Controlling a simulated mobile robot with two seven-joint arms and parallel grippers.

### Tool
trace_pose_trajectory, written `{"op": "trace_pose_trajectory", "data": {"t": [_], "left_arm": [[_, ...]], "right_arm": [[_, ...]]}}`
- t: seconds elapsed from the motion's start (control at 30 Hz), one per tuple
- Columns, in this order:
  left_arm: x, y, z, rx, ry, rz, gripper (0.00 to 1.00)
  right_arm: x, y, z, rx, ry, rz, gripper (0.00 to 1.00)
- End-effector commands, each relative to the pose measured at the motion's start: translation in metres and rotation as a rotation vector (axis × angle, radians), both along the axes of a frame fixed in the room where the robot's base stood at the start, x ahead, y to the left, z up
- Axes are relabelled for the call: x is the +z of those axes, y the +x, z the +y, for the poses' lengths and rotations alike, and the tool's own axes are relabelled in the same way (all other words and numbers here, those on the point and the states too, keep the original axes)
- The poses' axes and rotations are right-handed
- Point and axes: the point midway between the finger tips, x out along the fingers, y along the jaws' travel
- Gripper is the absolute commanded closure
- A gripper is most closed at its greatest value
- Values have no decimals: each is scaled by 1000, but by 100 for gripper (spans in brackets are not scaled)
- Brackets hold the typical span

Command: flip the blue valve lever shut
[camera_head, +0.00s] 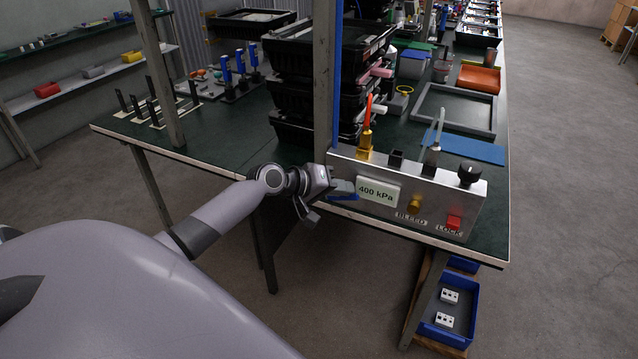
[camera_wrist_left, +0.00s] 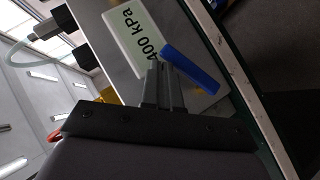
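The blue valve lever (camera_head: 344,197) is at the lower left of the front of the grey metal box (camera_head: 405,203), by the display reading 400 kPa (camera_head: 378,192). It also shows in the left wrist view as a slanted blue bar (camera_wrist_left: 192,68) just beyond my fingertips. My left gripper (camera_head: 341,187) is at the left end of the box, close to the lever. In the left wrist view its fingers (camera_wrist_left: 162,84) lie together with nothing seen between them. I cannot tell whether they touch the lever; its pivot is hidden. My right gripper is not in view.
A metal post (camera_head: 325,80) rises behind my gripper. Black crates (camera_head: 300,95) stand behind. Floor space is free at right.

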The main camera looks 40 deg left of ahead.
Motion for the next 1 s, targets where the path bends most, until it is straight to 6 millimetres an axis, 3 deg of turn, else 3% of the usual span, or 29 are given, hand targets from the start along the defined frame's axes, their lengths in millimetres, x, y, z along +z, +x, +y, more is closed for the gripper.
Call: {"op": "trace_pose_trajectory", "data": {"t": [1.0], "left_arm": [[-20, 4, -17, 0, -1, 0, 100]], "right_arm": [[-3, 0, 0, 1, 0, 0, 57]]}}
